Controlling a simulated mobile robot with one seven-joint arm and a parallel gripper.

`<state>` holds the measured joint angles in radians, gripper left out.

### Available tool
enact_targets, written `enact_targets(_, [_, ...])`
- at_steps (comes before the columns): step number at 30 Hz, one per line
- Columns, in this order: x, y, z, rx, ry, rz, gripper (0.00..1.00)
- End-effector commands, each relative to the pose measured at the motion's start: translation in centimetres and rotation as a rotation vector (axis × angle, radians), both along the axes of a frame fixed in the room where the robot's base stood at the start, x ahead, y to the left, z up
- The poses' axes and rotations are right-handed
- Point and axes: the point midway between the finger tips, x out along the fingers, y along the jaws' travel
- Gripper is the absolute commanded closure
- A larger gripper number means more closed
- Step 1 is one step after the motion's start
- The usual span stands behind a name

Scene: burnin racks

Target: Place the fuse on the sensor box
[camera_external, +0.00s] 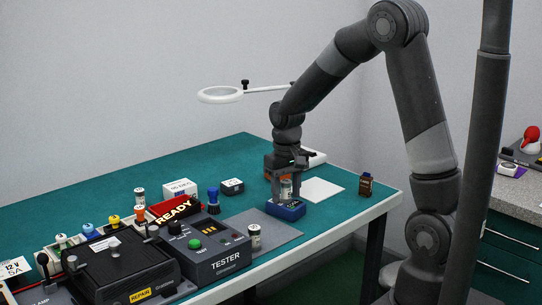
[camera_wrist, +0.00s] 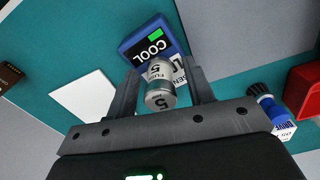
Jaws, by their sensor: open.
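The fuse (camera_wrist: 160,92) is a silver cylinder marked 5, between the two fingers of my gripper (camera_wrist: 162,72) in the wrist view. Gaps show between it and both fingers, so my gripper is open around it. The sensor box (camera_wrist: 139,43) is blue with a white label and a green COOL display, directly under the fuse. In the external view my gripper (camera_external: 286,187) points straight down over the blue sensor box (camera_external: 287,211). The fuse (camera_external: 286,190) looks upright on the box's top, partly hidden by the fingers; its contact with the box is hard to see.
The tester (camera_external: 219,262), a silver cylinder (camera_external: 254,237) and a blue-topped item (camera_external: 213,201) stand left. A magnifier (camera_external: 220,95) hangs above the table.

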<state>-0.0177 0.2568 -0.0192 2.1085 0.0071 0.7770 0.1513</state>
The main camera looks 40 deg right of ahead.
Motion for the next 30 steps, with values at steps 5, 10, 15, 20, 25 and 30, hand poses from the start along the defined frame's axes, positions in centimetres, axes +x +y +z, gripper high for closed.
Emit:
enact_targets(5, [0.1,0.0,2.2,0.0,-0.005,0.0,0.52])
enact_targets(10, [0.1,0.0,6.0,0.0,-0.007,0.0,0.52])
enact_targets(15, [0.1,0.0,9.4,0.0,-0.005,0.0,0.52])
enact_targets(20, [0.0,0.0,11.4,0.0,-0.003,0.0,0.52])
enact_targets(25, [-0.6,0.0,12.7,0.0,-0.014,0.004,0.52])
enact_targets(30, [-3.6,0.0,15.1,0.001,-0.085,0.024,0.52])
